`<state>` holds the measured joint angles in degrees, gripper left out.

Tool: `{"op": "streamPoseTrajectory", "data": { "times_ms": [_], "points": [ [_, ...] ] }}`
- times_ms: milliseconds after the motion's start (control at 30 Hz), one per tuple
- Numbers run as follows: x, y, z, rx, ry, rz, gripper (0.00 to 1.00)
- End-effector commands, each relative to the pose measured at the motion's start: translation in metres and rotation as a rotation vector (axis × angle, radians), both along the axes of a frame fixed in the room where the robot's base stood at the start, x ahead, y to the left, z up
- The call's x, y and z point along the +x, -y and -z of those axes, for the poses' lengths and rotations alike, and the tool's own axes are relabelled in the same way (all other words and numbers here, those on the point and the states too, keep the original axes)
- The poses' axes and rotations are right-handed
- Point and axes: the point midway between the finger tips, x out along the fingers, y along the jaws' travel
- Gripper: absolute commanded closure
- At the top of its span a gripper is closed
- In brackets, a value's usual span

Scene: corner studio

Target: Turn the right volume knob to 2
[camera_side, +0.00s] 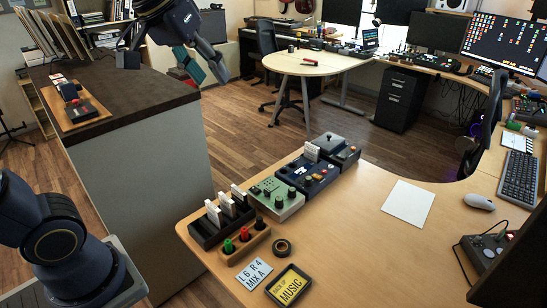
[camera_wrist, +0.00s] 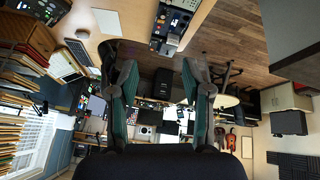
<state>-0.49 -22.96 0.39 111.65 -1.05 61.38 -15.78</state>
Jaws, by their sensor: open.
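Several small control boxes stand in a row on the wooden desk in the side view. A grey-green box (camera_side: 277,198) carries dark knobs, and a dark blue box (camera_side: 308,176) with small controls stands behind it. I cannot tell which knob is the right volume knob, and no knob setting is readable. The dark blue box also shows at the top of the wrist view (camera_wrist: 172,25). My gripper (camera_side: 212,76) is open and empty, high up and far to the upper left of the boxes. Its two spread teal-padded fingers also show in the wrist view (camera_wrist: 160,78).
A slotted black holder with white cards (camera_side: 221,219), a wooden block with coloured plugs (camera_side: 244,243), a tape roll (camera_side: 282,247), an "L6 R4 MIX A" card (camera_side: 253,274) and a "BACKUP MUSIC" case (camera_side: 288,286) crowd the near desk. A dark-topped counter (camera_side: 130,100) stands left.

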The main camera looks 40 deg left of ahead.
Motion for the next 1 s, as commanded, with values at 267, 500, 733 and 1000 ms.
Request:
{"op": "streamPoseTrajectory", "data": {
  "times_ms": [267,500,733,1000],
  "points": [
    [0.151,-0.011,0.01,-0.078,-0.127,-0.152,0.47],
    [0.257,-0.024,0.111,-0.102,-0.271,-0.247,0.47],
    [0.294,-0.034,0.238,-0.094,-0.413,-0.273,0.47],
    [0.284,-0.037,0.306,-0.087,-0.513,-0.283,0.47]
  ]
}}
